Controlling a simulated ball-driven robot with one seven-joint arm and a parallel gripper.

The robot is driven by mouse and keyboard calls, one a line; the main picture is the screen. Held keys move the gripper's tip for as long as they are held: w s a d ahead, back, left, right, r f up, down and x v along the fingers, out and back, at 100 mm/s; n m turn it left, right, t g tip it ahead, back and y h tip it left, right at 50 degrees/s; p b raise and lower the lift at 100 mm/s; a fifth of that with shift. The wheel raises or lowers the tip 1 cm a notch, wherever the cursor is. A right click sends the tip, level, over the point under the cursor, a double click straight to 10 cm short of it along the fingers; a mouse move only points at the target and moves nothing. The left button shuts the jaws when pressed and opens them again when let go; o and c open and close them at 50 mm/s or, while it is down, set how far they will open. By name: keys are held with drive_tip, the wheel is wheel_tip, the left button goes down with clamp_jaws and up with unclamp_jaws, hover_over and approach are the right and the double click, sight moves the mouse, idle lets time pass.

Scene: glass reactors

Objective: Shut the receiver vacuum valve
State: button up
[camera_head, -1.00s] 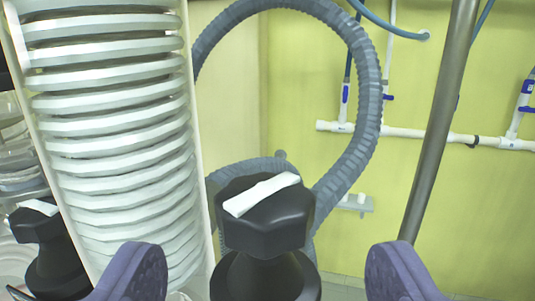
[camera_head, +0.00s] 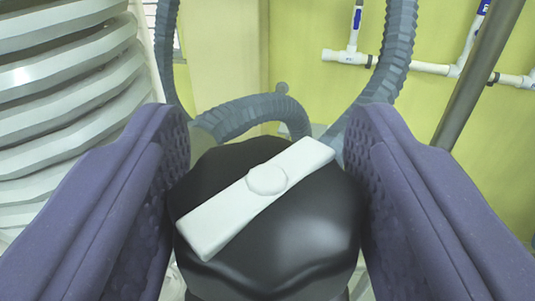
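A black valve knob (camera_head: 290,240) with a white bar-shaped marker (camera_head: 255,195) on its top fills the lower middle of the view. The white bar lies diagonally, from lower left to upper right. My gripper (camera_head: 270,150) has its two purple padded fingers on either side of the knob. The fingers are very near the knob's sides, and I cannot tell whether the pads touch it. The knob's lower body and stem are hidden below the frame.
A white-coiled glass column (camera_head: 65,110) stands close on the left. A grey corrugated hose (camera_head: 390,60) loops behind the knob. A metal post (camera_head: 480,75) rises at the right, and white pipes (camera_head: 430,67) run along the yellow wall.

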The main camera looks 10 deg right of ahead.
drive_tip(key=shift+f+h+b, duration=0.2)
drive_tip(key=shift+h+b, duration=0.3)
drive_tip(key=shift+b, duration=0.5)
